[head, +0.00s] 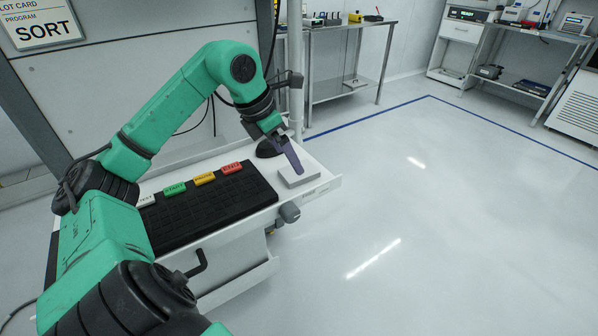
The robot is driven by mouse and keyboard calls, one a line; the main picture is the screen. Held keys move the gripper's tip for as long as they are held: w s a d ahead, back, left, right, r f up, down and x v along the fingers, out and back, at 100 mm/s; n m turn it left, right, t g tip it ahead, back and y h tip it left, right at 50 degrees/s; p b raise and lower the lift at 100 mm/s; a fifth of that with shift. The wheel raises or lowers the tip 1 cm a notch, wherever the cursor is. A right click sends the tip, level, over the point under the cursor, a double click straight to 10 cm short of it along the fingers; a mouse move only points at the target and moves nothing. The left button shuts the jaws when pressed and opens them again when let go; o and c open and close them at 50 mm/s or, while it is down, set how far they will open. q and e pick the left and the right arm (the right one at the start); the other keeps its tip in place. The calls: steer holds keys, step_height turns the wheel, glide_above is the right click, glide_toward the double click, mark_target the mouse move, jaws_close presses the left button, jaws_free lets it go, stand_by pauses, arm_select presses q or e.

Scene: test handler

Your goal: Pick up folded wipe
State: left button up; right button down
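The folded wipe (306,179) looks like a small flat pale grey pad. It lies at the right end of the white console shelf. My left gripper (297,168) comes down over it from the upper left. Its dark fingers show edge-on, with the tips at the wipe's back edge. I cannot tell whether they touch it or how far apart they are. My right gripper is out of the picture.
A black keyboard (207,208) lies left of the wipe, with white, green, yellow and red labelled keys behind it. A dark rounded object (268,149) sits behind the wipe. A grey knob (289,212) juts from the shelf front. The floor (440,220) at right is clear.

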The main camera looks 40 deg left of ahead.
mark_target(294, 173)
arm_select(q)
steer(key=p+x, duration=0.1)
steer(key=x, duration=0.3)
steer(key=shift+w+d, duration=0.15)
steer(key=shift+w, duration=0.05)
steer(key=shift+w+f, duration=0.2)
steer(key=shift+f, duration=0.25)
steer(key=c, duration=1.2)
steer(key=shift+c, duration=0.2)
steer(key=shift+r, duration=0.15)
step_height(294, 173, up, 20)
steer(key=p, duration=0.9)
